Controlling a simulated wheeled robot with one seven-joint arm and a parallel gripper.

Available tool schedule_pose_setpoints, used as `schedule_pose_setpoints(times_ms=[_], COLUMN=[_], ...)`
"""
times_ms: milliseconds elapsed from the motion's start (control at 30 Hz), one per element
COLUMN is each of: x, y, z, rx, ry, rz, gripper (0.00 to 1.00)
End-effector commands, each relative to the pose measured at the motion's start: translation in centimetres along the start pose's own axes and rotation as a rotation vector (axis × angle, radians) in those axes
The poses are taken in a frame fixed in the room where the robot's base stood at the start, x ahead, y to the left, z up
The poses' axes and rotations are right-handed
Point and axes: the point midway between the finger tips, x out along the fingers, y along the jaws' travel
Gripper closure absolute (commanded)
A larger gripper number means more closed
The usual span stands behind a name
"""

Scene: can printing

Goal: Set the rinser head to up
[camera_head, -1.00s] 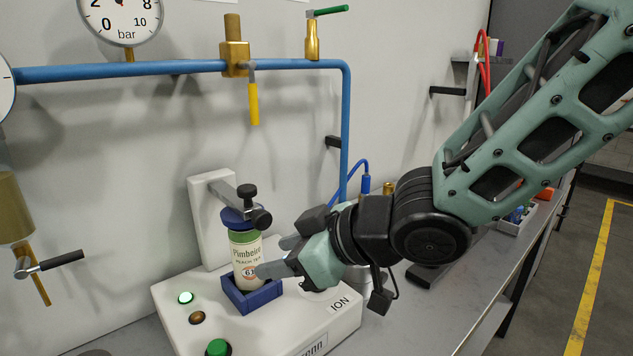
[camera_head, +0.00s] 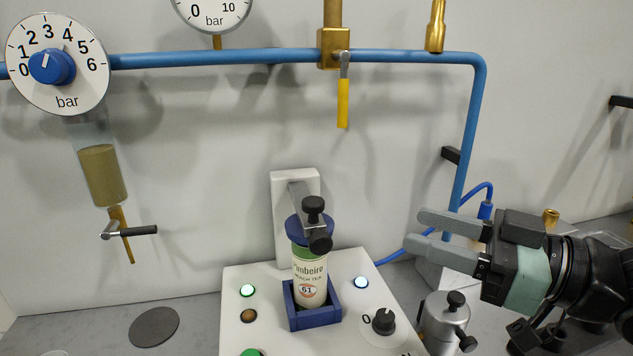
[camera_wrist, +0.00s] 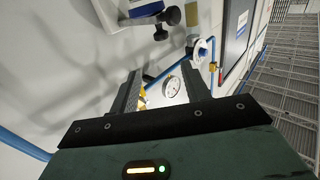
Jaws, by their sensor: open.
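The rinser head (camera_head: 310,231) is a blue cap with black knobs on a grey arm, fixed to a white upright plate (camera_head: 283,247). It is down on the top of a white and green can (camera_head: 309,275), touching it or nearly so. The can stands upright in a blue square holder (camera_head: 314,318) on the white machine (camera_head: 283,340). My gripper (camera_head: 420,231) is open and empty, to the right of the rinser head and apart from it, with its fingers pointing left. In the wrist view the open fingers (camera_wrist: 163,90) show nothing between them up close.
A blue pipe (camera_head: 200,60) with a yellow-handled valve (camera_head: 343,100) runs along the wall above. A grey cylinder (camera_head: 443,318) with black knobs stands below my gripper. A black dial (camera_head: 383,321) and lit buttons sit on the machine.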

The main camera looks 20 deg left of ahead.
Motion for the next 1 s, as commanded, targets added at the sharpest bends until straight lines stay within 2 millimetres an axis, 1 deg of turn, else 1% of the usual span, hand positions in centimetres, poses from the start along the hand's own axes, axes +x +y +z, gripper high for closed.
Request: schedule_pose_setpoints(times_ms=[33,433,500,800,1000], x=[0.2,1.8,3.6,9.9,13.5], y=[-0.1,-0.6,-0.6,-0.6,-0.5], z=[-0.6,-0.1,0.3,0.3,0.4], rx=[0.007,0.004,0.000,-0.001,-0.001], ry=[-0.001,-0.018,-0.015,-0.014,-0.015], rz=[-0.002,0.003,0.000,0.001,0.002], gripper=[0.53,0.53,0.53,0.53,0.53])
